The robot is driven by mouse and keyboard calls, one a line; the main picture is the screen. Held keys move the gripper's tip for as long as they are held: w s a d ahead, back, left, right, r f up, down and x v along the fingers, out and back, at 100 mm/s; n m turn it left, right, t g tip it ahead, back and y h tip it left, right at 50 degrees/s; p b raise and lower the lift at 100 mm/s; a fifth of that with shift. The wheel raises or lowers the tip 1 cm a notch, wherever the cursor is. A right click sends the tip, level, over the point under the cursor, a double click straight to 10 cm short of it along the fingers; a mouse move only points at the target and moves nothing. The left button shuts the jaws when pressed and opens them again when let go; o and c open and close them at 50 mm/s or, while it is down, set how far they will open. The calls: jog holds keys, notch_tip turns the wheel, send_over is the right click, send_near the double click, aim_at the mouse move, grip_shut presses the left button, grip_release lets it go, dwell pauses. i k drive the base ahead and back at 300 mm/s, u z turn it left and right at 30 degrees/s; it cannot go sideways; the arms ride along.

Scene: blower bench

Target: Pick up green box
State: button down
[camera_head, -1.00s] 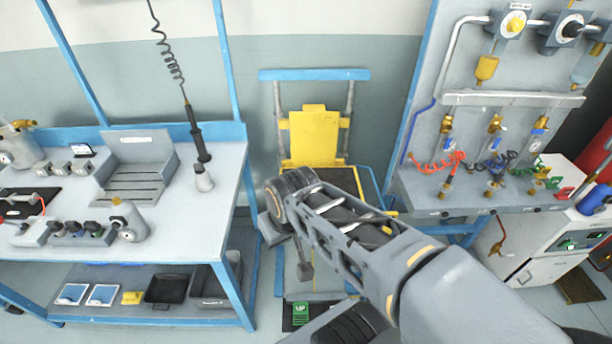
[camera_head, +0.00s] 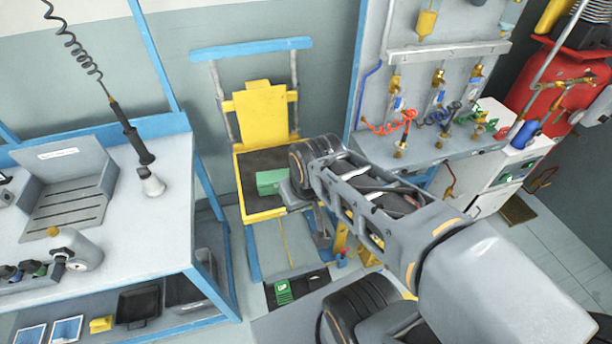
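A green box (camera_head: 271,182) sits on the dark top of the yellow-framed lift cart (camera_head: 262,213), near its right front part. Its right end is partly hidden by my arm. My gripper (camera_head: 308,218) hangs below my wrist, just right of the box and over the cart's right edge. I see it only in part, so whether its fingers are open or shut does not show. I see no clear contact between it and the box.
A workbench (camera_head: 170,215) with a lamp-like tool (camera_head: 150,181) stands left of the cart. A panel bench (camera_head: 440,150) with valves and coiled hoses stands at the right. A green "UP" pedal (camera_head: 283,292) lies on the floor before the cart. A red tank (camera_head: 550,90) stands far right.

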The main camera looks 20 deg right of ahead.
aim_at(266, 182)
jog(key=u, duration=1.7)
jog(key=k, duration=1.1)
jog(key=z, duration=1.25)
jog(key=i, duration=1)
